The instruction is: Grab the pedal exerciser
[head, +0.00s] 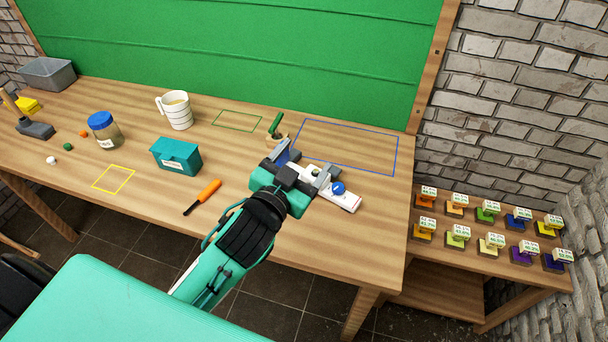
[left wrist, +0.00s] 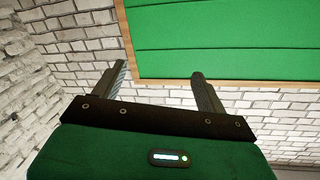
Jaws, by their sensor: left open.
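No object here is clearly recognisable as a pedal exerciser. A white flat bar-like object (head: 349,202) with a blue round part on top lies on the wooden table, partly hidden by my left gripper; I cannot tell whether it is the exerciser. My left gripper (head: 308,163) is open over the right part of the table, its fingers overlapping this white object in the head view. In the left wrist view, the open fingers (left wrist: 160,72) have nothing between them, only brick wall and green board behind. My right gripper is not in view.
The blue-outlined area (head: 362,149) is clear. Several coloured blocks fill the low shelf (head: 466,251).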

